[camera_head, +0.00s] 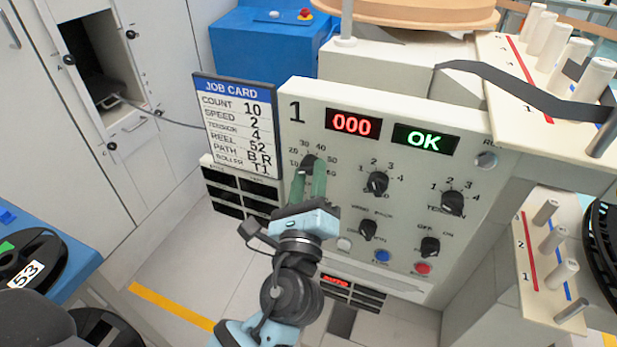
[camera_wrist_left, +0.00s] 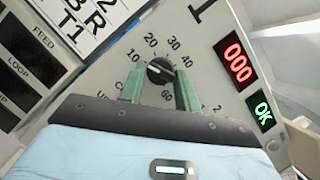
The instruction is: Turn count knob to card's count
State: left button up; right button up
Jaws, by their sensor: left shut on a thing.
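The count knob (camera_head: 309,160) is a black dial at the upper left of the white station panel (camera_head: 290,130). It also shows in the left wrist view (camera_wrist_left: 160,70), with its white pointer line toward the 10 mark. My left gripper (camera_head: 309,173) has its green fingers on either side of the knob, shut on it; they also show in the left wrist view (camera_wrist_left: 159,88). The job card (camera_head: 238,118) left of the panel reads COUNT 10, SPEED 2, TENSION 4. My right gripper is not in view.
A red display (camera_head: 353,124) reads 000 and a green display (camera_head: 425,138) reads OK. Other knobs, including the tension knob (camera_head: 452,203), sit right of the gripper. Below are blue (camera_head: 382,256) and red (camera_head: 423,268) buttons. A reel marked 53 (camera_head: 30,262) lies at left.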

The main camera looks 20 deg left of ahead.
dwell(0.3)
pick_arm(q)
jog(key=o, duration=0.9)
jog(key=shift+s, duration=0.1)
jog(key=shift+s+d+f, duration=0.1)
jog(key=shift+s+f, duration=0.1)
jog(key=shift+s, duration=0.1)
jog(key=b+v, duration=0.2)
jog(key=v, duration=0.5)
